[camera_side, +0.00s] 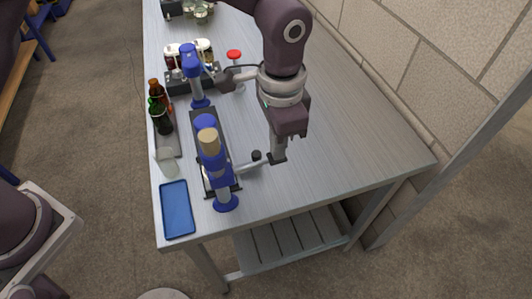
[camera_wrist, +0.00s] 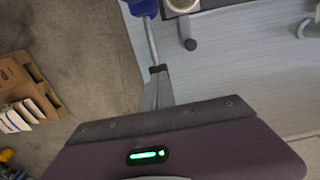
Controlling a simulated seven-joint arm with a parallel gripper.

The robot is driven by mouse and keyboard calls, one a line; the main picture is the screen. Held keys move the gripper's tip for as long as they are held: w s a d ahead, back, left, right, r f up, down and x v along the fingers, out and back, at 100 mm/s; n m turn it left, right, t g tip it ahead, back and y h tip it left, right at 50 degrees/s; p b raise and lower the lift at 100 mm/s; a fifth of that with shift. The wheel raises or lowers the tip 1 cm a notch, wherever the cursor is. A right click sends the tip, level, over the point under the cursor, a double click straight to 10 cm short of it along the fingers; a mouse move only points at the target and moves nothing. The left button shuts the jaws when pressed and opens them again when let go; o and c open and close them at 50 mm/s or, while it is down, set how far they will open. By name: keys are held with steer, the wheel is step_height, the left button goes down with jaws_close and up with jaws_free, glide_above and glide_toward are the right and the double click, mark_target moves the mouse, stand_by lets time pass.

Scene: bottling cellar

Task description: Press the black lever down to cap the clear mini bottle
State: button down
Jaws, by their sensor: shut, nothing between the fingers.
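A blue bench capper (camera_side: 213,165) stands near the front of the table, with a tan round top. A grey lever rod (camera_side: 249,167) runs right from it towards my gripper; in the wrist view the rod (camera_wrist: 152,42) reaches my fingertips. A clear bottle (camera_side: 167,161) stands left of the capper. The capper's inside is hidden.
A second blue stand (camera_side: 192,75) and a red-topped item (camera_side: 234,55) are farther back. A blue tray (camera_side: 177,209) lies front left. The table's right part is clear, beside a block wall.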

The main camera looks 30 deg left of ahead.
steer(key=shift+s+a+f, duration=0.1)
steer(key=shift+f, duration=0.85)
stand_by(1.2)
step_height(320, 180, up, 9)
stand_by(0.9)
steer(key=shift+r, duration=0.1)
steer(key=s+a+r+n+t, duration=0.2)
steer(key=s+a+r+n, duration=0.25)
steer(key=a+r, duration=0.85)
steer(key=s+a+f+n+t, duration=0.3)
steer(key=s+a, duration=0.9)
steer(key=s, duration=0.4)
steer(key=shift+a+n+t, duration=0.3)
steer(key=shift+a+n, duration=0.05)
steer(key=shift+n, duration=0.4)
